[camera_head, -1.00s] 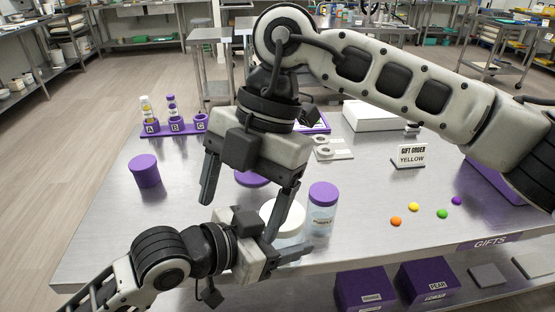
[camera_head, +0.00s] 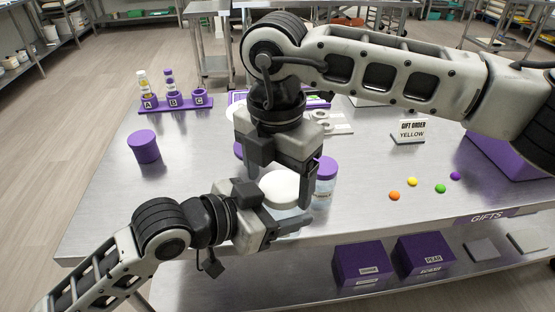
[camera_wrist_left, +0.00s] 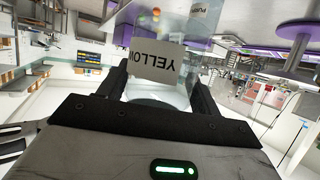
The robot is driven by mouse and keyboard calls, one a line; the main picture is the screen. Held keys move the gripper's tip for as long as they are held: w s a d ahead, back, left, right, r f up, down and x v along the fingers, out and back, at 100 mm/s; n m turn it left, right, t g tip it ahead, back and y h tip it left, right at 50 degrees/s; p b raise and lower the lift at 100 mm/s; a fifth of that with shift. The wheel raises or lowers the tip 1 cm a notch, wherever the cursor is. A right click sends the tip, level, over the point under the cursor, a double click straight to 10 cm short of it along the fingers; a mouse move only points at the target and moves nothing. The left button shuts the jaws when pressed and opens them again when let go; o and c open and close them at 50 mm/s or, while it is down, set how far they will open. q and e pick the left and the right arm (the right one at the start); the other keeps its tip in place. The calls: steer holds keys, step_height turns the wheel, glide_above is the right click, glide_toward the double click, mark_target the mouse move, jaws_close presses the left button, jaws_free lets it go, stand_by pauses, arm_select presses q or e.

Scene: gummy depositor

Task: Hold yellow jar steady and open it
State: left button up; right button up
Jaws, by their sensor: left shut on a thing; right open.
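The yellow jar, a clear jar with a white lid (camera_head: 279,187), stands near the table's front edge. Its YELLOW label (camera_wrist_left: 154,62) appears upside down in the left wrist view, between the fingers. My left gripper (camera_head: 284,225) is shut on the jar's body from the front left; its fingers also show in the left wrist view (camera_wrist_left: 158,88). My right gripper (camera_head: 276,178) is open and points down over the white lid, with one finger at the lid's right side.
A purple-lidded jar (camera_head: 325,168) stands close behind on the right. Another purple lid (camera_head: 238,150) is partly hidden behind my right gripper. A purple container (camera_head: 144,147) stands at left, a purple rack (camera_head: 184,104) behind it. Several coloured balls (camera_head: 440,188) lie at right.

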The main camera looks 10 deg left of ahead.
steer(key=c, duration=1)
steer(key=shift+a+n, duration=0.1)
steer(key=shift+n, duration=1.6)
steer(key=o, duration=1.1)
steer(key=shift+r, duration=0.15)
